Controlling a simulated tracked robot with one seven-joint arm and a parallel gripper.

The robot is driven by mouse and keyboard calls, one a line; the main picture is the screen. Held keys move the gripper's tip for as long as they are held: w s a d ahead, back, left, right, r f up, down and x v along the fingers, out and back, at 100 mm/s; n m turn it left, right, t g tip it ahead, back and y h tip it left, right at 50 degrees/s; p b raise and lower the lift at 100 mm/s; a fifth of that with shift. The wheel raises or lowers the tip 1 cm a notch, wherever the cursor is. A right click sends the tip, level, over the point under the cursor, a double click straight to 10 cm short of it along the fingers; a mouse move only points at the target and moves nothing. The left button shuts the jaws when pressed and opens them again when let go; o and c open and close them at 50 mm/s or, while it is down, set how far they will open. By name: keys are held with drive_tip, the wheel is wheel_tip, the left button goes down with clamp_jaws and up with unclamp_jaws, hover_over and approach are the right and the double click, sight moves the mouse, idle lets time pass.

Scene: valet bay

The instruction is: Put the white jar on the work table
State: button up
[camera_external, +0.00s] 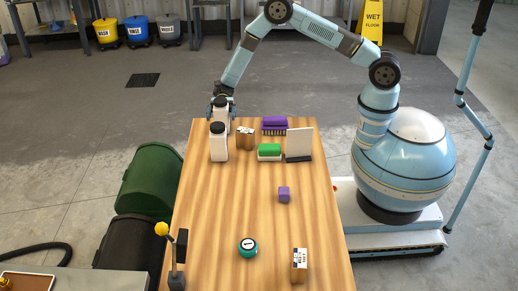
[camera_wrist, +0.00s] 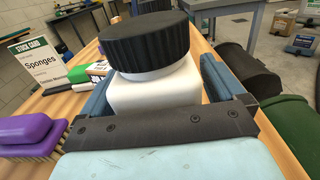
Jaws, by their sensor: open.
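Two white jars with black caps show at the left back of the work table (camera_external: 235,215). The rear white jar (camera_external: 223,113) is between the fingers of my gripper (camera_external: 221,106), which is open. The front white jar (camera_external: 219,149) stands upright on the table just in front of it. In the wrist view a white jar (camera_wrist: 155,92) with a wide ribbed black cap fills the space between the blue fingers of my gripper (camera_wrist: 158,95). Its lower part is hidden by the gripper body, so I cannot tell whether its base touches the table.
A purple cube (camera_external: 284,194), teal round tin (camera_external: 248,248) and another box (camera_external: 299,265) are nearer. Green bin (camera_external: 150,178) flanks the table.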

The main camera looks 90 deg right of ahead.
drive_tip(key=d, duration=1.1)
drive_tip(key=shift+d, duration=0.3)
drive_tip(key=s+a+r+n+g+h, duration=0.1)
drive_tip(key=s+a+r+n+h, duration=0.15)
drive_tip(key=s+r, duration=0.45)
drive_tip(key=s+a+r+n+h, duration=0.2)
drive_tip(key=s+r+n+h, duration=0.25)
drive_tip(key=r, duration=0.55)
drive_tip(key=s+a+r+n+g+h, duration=0.1)
drive_tip(key=s+a+r+n+h, duration=0.15)
drive_tip(key=s+r, duration=0.45)
drive_tip(key=s+d+r+n+t+h, duration=0.1)
drive_tip(key=s+r+n+t+h, duration=0.1)
drive_tip(key=s, duration=0.6)
drive_tip(key=s+d+r+n+t+h, duration=0.1)
drive_tip(key=s+r+n+t+h, duration=0.2)
drive_tip(key=s, duration=0.6)
drive_tip(key=s+d+r+n+t+h, duration=0.2)
drive_tip(key=s+r, duration=0.3)
drive_tip(key=s, duration=0.4)
drive_tip(key=shift+s+r+n+t+h, duration=0.25)
drive_tip(key=shift+n+t+h, duration=0.05)
drive_tip(key=shift+n+h, duration=0.45)
